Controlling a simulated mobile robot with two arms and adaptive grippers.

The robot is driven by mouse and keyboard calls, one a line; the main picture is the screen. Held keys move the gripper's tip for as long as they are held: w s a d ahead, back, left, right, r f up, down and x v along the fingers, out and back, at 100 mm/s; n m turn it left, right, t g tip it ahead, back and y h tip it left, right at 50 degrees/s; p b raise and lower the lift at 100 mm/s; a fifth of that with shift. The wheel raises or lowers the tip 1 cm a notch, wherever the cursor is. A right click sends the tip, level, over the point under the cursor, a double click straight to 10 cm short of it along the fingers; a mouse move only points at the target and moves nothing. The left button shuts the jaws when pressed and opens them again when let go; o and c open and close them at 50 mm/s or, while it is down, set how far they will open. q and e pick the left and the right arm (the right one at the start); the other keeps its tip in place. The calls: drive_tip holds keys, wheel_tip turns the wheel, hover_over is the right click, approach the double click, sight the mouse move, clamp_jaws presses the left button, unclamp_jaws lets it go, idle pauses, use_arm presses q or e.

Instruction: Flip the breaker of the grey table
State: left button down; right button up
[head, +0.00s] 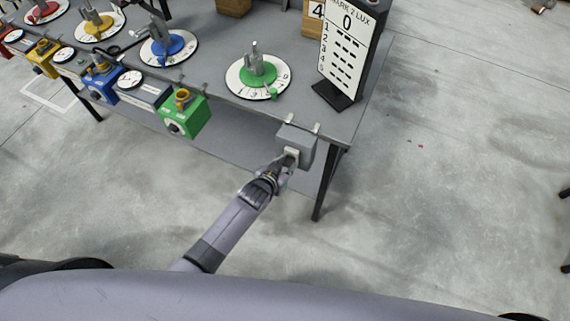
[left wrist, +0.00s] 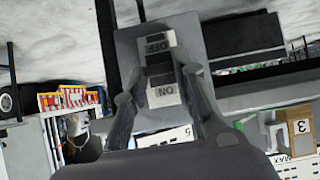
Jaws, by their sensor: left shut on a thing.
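The grey table (head: 225,60) runs across the upper head view. The breaker is a grey box (head: 298,140) fixed at its front edge near the right corner. In the left wrist view the breaker box (left wrist: 205,30) faces me upside down, with a white plate marked OFF and ON. A dark switch lever (left wrist: 159,70) sits between the two labels. My left gripper (head: 284,166) is at the front of the box; its fingers (left wrist: 158,76) are on either side of the lever, shut on it. My right gripper is not in view.
A green box (head: 187,118) hangs from the table edge to the left, with blue and yellow ones beyond. A green dial (head: 258,73) and a scoreboard (head: 349,45) reading 0 stand above the breaker. A table leg (head: 321,190) is below right. The floor in front is clear.

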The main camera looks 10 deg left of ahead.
use_arm(q)
drive_tip(key=c, duration=1.3)
unclamp_jaws()
drive_tip(key=v, duration=1.2)
drive_tip(key=shift+f, duration=0.1)
